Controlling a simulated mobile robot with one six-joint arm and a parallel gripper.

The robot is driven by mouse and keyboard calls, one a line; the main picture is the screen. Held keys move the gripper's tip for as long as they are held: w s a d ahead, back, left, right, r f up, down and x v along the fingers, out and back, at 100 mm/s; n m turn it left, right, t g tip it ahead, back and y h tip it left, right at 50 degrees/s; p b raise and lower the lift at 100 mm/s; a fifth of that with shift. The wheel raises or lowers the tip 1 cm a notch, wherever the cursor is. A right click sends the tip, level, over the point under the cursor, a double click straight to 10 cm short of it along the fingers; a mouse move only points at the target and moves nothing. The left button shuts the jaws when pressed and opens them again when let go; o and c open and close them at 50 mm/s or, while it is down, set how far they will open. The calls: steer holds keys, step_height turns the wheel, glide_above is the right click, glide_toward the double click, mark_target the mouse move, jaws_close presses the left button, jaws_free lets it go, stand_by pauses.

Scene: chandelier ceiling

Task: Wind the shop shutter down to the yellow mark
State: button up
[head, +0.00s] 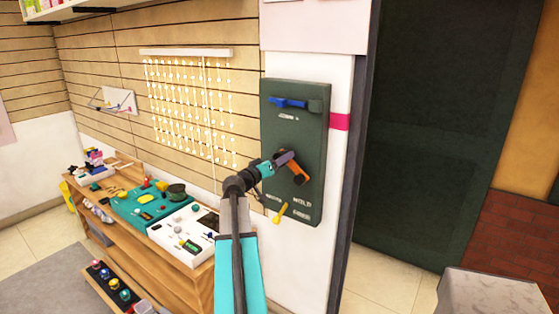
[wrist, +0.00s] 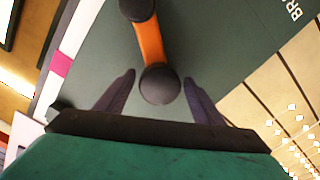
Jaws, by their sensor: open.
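A dark green wall panel (head: 312,130) carries an orange crank (head: 299,174) at mid-height. In the wrist view the orange crank arm (wrist: 150,42) ends in a dark round knob (wrist: 158,86). My gripper (head: 290,158) is at the crank, partly hiding it. In the wrist view my open gripper (wrist: 159,77) has one finger on each side of the knob, with visible gaps. A blue lever (head: 290,102) sits above and a yellow lever (head: 279,212) below. A large dark green surface (head: 450,130) at right may be the shutter. I see no clear yellow mark.
A wooden bench (head: 140,245) with a teal case (head: 150,203) and a white device (head: 188,232) stands left of my arm. String lights (head: 190,110) hang on the slatted wall. A pink mark (head: 339,121) is beside the panel. A grey block (head: 490,292) stands front right.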

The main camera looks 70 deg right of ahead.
steer(key=c, duration=1.5)
steer(key=m+b, duration=0.1)
steer(key=b, duration=0.3)
steer(key=shift+f, duration=0.25)
